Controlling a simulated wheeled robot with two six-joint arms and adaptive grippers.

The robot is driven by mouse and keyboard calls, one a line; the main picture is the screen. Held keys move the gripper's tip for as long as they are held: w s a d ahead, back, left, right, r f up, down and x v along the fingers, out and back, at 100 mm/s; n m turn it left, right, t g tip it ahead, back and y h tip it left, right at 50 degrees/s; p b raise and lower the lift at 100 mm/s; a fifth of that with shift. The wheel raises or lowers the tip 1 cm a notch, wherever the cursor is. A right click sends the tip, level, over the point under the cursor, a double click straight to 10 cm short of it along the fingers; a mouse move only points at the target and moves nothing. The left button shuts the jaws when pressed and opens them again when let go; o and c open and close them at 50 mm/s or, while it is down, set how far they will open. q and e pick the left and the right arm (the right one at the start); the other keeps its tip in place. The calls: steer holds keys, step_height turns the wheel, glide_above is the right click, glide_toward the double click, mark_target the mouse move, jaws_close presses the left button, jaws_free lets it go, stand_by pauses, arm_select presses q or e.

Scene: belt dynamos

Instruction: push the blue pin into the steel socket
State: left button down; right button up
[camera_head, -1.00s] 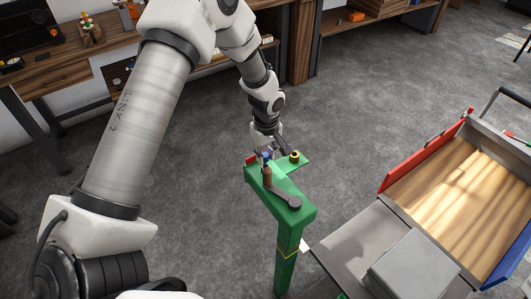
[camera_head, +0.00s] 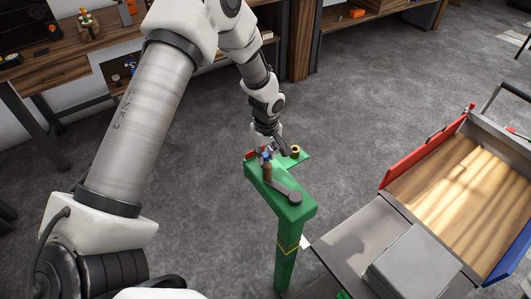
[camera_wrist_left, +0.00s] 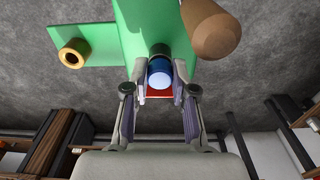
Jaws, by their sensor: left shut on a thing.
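The blue pin (camera_wrist_left: 159,73) sits between the fingers of my left gripper (camera_wrist_left: 160,92) in the left wrist view, its pale round end facing the camera. My left gripper is shut on it. In the head view the left gripper (camera_head: 268,152) is at the top of the green stand (camera_head: 295,212), and a bit of blue shows there. A dark grey ring, seemingly the steel socket (camera_wrist_left: 159,49), shows just beyond the pin and is partly covered by it. I cannot tell how deep the pin is in it. My right gripper is not in view.
A brown wooden handle (camera_wrist_left: 213,30) stands close beside the pin, on a grey crank arm in the head view. A brass ring (camera_wrist_left: 72,53) is on a green side arm. A cart with a wooden bed (camera_head: 463,190) stands at the right. Open floor lies around.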

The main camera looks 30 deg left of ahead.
mark_target(266, 156)
arm_select(q)
steer(key=shift+f, duration=0.15)
steer(key=c, duration=0.9)
jaws_free()
steer(key=shift+o, duration=0.2)
step_height(266, 156, up, 12)
steer(key=shift+d, duration=0.2)
steer(key=shift+s, duration=0.15)
